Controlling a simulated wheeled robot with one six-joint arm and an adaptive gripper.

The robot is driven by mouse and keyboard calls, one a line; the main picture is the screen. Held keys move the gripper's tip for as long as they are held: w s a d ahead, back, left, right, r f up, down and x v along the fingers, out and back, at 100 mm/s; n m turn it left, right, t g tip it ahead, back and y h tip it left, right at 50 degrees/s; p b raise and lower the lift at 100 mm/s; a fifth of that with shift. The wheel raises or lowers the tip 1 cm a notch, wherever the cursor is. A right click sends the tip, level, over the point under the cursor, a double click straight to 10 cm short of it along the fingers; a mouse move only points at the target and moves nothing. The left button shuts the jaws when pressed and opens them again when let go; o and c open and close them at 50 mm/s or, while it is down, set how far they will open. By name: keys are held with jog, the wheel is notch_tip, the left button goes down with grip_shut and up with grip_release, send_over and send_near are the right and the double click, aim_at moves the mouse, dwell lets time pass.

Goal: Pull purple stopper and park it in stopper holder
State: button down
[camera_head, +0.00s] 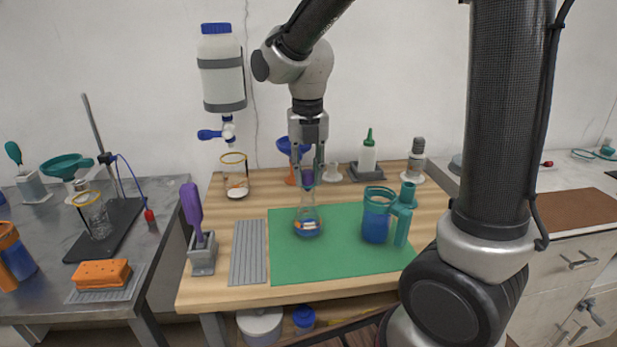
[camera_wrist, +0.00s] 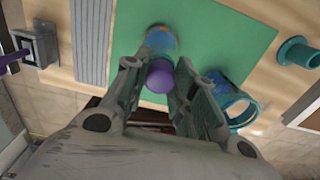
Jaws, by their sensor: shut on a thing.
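My gripper (camera_head: 308,182) points straight down over the green mat (camera_head: 345,262), its fingers shut on the purple stopper (camera_head: 308,176). The stopper also shows between the fingers in the wrist view (camera_wrist: 159,76). The clear flask (camera_head: 308,214), with blue at its bottom and an orange patch, stands upright on the mat directly below. The flask also shows just beyond the stopper in the wrist view (camera_wrist: 161,40). I cannot tell whether the stopper still sits in the flask's neck or is just clear of it. No stopper holder can be identified for certain; a small white piece (camera_head: 332,171) stands behind the mat.
A blue jug (camera_head: 376,218) with a teal handle stands right of the flask. A grey ribbed tray (camera_head: 247,252) and a grey block (camera_head: 202,256) holding a purple-handled tool are at left. A blue funnel (camera_head: 286,145), a green-tipped bottle (camera_head: 368,155) and a glass beaker (camera_head: 235,178) line the back.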

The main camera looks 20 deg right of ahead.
jog(key=shift+r, duration=0.45)
dwell(0.5)
jog(key=shift+r, duration=2.55)
jog(key=shift+w, duration=0.1)
jog(key=shift+w+d, duration=4.25)
jog(key=shift+w, duration=1.55)
jog(key=shift+w+d, duration=4.25)
jog(key=shift+w, duration=1.55)
jog(key=shift+s+f, duration=0.1)
jog(key=shift+f, duration=5.65)
jog(key=shift+f, duration=0.1)
jog(key=shift+f, duration=0.3)
